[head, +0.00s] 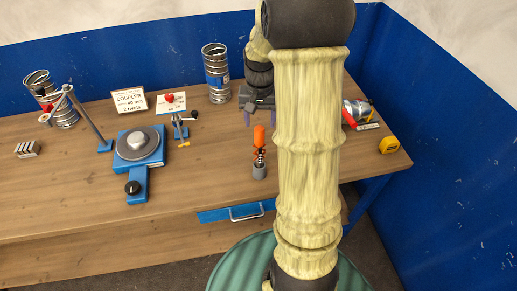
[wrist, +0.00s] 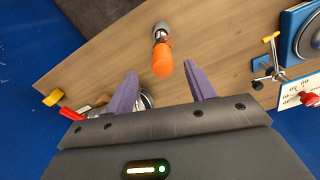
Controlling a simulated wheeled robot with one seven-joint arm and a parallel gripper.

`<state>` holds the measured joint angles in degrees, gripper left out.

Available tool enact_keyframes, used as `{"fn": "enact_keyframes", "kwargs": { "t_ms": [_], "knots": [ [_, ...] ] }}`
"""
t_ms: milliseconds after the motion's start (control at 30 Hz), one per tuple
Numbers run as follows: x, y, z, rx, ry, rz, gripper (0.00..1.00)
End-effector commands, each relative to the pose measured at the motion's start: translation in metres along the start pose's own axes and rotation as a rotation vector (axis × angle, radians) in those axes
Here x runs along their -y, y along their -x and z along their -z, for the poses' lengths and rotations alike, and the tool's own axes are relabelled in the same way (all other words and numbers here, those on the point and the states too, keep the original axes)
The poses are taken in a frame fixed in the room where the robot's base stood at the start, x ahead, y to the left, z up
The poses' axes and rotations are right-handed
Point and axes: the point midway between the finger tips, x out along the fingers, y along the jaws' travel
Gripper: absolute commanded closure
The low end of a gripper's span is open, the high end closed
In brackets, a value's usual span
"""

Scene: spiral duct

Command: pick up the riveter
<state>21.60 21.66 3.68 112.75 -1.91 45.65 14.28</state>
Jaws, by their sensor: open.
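My gripper (head: 259,118) has purple fingers and is open and empty, behind and above the riveter in the head view. Its spread fingers also show in the wrist view (wrist: 159,74). I see no contact between fingers and riveter.
A blue turntable device (head: 138,145) and a small clamp stand (head: 180,128) stand left of the riveter. Ducts (head: 216,85), a coupler sign (head: 129,100) and a yellow tape measure (head: 389,144) are also on the wooden bench (head: 215,180). My arm covers part of the right side.

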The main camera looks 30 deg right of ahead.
Motion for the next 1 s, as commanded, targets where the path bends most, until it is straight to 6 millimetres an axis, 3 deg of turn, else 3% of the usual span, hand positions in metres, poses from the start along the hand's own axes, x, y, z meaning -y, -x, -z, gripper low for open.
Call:
{"fn": "enact_keyframes", "kwargs": {
  "t_ms": [167, 567, 1000],
  "knots": [
    [0.000, -0.018, 0.000, 0.002, -0.001, 0.000, 0.46],
    [0.003, -0.022, 0.000, 0.001, 0.005, 0.000, 0.46],
    [0.004, -0.068, 0.005, 0.003, 0.002, 0.000, 0.46]
  ]
}}
